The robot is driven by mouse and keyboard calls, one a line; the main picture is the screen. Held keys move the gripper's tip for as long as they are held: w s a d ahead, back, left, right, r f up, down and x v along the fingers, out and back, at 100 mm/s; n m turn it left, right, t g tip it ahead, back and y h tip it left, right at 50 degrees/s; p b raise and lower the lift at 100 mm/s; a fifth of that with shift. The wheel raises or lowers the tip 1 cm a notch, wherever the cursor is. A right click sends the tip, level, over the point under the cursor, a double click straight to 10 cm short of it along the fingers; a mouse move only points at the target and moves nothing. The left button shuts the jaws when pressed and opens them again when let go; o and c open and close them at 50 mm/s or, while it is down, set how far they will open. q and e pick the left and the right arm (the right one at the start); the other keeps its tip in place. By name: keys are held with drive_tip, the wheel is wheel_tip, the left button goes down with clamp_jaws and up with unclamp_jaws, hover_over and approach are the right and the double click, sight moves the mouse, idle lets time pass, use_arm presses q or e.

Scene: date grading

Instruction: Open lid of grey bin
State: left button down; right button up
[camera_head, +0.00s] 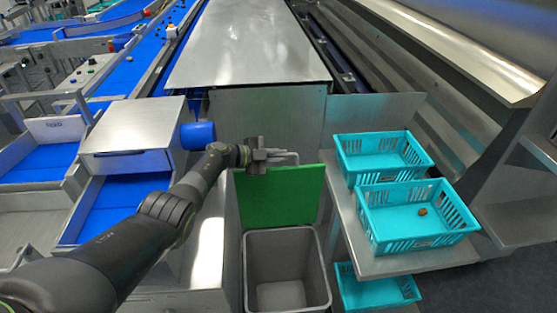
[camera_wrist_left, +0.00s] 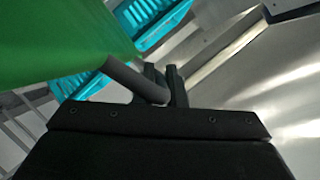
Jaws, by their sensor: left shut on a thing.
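The grey bin (camera_head: 322,275) stands open on the floor in the lower middle of the head view, and its inside shows empty. Its green lid (camera_head: 280,198) stands raised, roughly upright, at the bin's back edge. The lid also shows in the left wrist view (camera_wrist_left: 60,40). My left gripper (camera_head: 262,158) is at the lid's top edge. In the left wrist view its fingers (camera_wrist_left: 162,84) are shut on the grey bar handle (camera_wrist_left: 130,78) of the lid. My right gripper is in neither view.
Another teal crate (camera_head: 380,292) sits lower. A steel machine with a blue chute (camera_head: 120,200) borders the left.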

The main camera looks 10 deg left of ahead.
use_arm(q)
drive_tip(key=shift+w+a, duration=0.1)
drive_tip(key=shift+w, duration=0.05)
drive_tip(key=c, duration=1.5)
unclamp_jaws()
drive_tip(key=shift+s+a+r+p, duration=0.2)
drive_tip(key=shift+s+a+p, duration=0.05)
drive_tip(key=shift+a+p, duration=0.1)
drive_tip(key=p+v, duration=0.1)
drive_tip(key=v, duration=0.4)
drive_tip(key=shift+s+p, duration=0.1)
drive_tip(key=shift+p, duration=0.2)
drive_tip(key=shift+s+a+r, duration=0.15)
drive_tip(key=shift+s+a, duration=0.2)
drive_tip(key=shift+a, duration=0.25)
